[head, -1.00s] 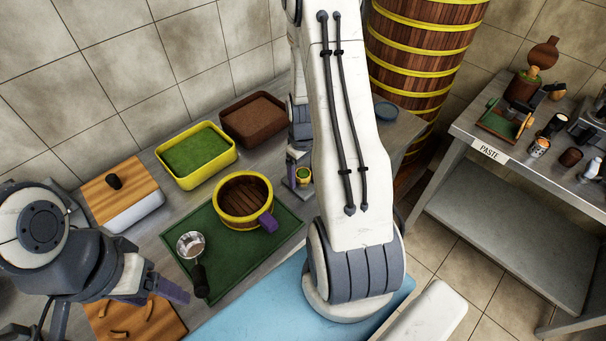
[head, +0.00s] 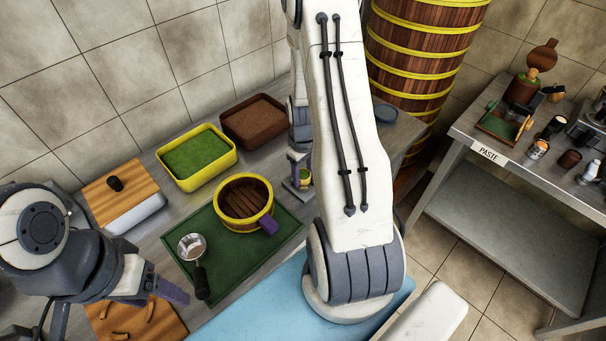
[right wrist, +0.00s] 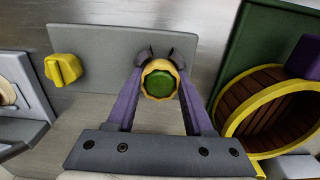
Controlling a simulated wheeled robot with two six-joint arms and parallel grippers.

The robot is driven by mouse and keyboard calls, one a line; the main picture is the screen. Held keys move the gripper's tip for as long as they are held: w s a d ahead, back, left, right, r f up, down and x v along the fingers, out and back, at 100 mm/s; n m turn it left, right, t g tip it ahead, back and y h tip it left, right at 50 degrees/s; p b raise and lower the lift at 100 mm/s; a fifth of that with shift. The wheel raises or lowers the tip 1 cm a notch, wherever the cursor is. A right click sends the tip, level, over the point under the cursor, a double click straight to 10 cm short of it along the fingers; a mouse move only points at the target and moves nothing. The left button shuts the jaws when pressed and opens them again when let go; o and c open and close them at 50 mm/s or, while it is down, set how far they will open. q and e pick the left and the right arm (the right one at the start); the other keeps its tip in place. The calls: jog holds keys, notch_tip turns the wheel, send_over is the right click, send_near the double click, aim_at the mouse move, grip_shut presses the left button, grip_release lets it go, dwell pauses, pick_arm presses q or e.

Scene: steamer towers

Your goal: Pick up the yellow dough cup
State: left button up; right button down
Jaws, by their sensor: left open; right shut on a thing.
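The yellow dough cup (right wrist: 147,80) is small, with a scalloped yellow rim around a round green top. In the right wrist view it sits between the purple fingers of my right gripper (right wrist: 160,75), which is shut on it. In the head view the cup (head: 305,178) shows small beside my right arm, over a grey plate near the counter's back right. I cannot tell whether it still touches the plate. My left gripper (head: 165,294) is open and empty at the lower left, above the counter's front.
A wooden steamer ring (head: 245,226) with yellow bands and a strainer (head: 193,248) rest on a green mat (head: 228,265). Trays with green (head: 222,177) and brown (head: 225,128) contents stand behind. A yellow knob (right wrist: 62,70) is left of the cup. A steamer tower (head: 415,70) stands right.

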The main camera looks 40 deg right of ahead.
aim_at(303, 173)
notch_tip(303, 173, up, 4)
jog(key=p, duration=0.3)
jog(key=shift+r, duration=0.1)
jog(key=s+d+r+p, duration=0.4)
jog(key=d+r+p, duration=0.1)
jog(key=d, duration=0.6)
jog(key=shift+r+p, duration=0.35)
jog(key=shift+r, duration=0.25)
jog(key=c, duration=1.3)
grip_release()
grip_shut()
